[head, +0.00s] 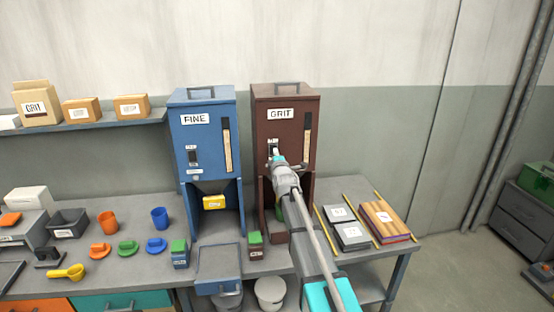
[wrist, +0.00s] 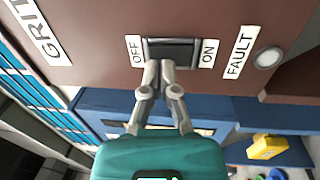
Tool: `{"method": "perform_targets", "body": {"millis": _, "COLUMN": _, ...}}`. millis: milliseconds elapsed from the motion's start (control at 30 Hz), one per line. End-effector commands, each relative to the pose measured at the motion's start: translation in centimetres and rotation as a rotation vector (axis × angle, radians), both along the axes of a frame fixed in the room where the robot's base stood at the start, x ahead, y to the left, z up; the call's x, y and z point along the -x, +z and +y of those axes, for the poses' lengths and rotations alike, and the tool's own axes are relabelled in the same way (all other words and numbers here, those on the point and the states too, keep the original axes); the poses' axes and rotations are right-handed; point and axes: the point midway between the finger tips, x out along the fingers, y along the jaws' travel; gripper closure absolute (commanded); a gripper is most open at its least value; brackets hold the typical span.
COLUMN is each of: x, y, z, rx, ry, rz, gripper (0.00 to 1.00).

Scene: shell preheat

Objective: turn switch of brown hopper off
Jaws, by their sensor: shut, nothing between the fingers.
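The brown hopper (head: 286,98), labelled GRIT, stands upright on the bench beside the blue FINE hopper. Its dark rocker switch (wrist: 172,48) sits between an OFF label (wrist: 136,51) on the left and an ON label (wrist: 208,53) on the right in the wrist view. Which way the rocker is tipped I cannot tell. My gripper (wrist: 160,66) is shut and empty, its fingertips at the switch's lower edge, slightly toward the OFF side. Contact is not clear. In the head view my gripper (head: 277,157) covers part of the switch area.
A FAULT label (wrist: 238,52) and a round pale lamp (wrist: 268,57) are right of the switch in the wrist view. The blue hopper (head: 207,110) is close on the left. A small green-topped box (head: 255,245) stands in front; books (head: 384,221) lie to the right.

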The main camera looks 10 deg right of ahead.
Motion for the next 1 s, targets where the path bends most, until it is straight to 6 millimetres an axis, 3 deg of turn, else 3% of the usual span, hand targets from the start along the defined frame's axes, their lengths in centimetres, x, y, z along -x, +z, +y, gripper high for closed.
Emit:
{"method": "perform_targets", "body": {"millis": 200, "x": -1.4, "y": 0.2, "z": 0.0, "rx": 0.0, "ry": 0.0, "rz": 0.0, "gripper": 1.0}}
{"method": "perform_targets", "body": {"millis": 1000, "x": -1.9, "y": 0.4, "z": 0.1, "rx": 0.0, "ry": 0.001, "rz": 0.0, "gripper": 1.0}}
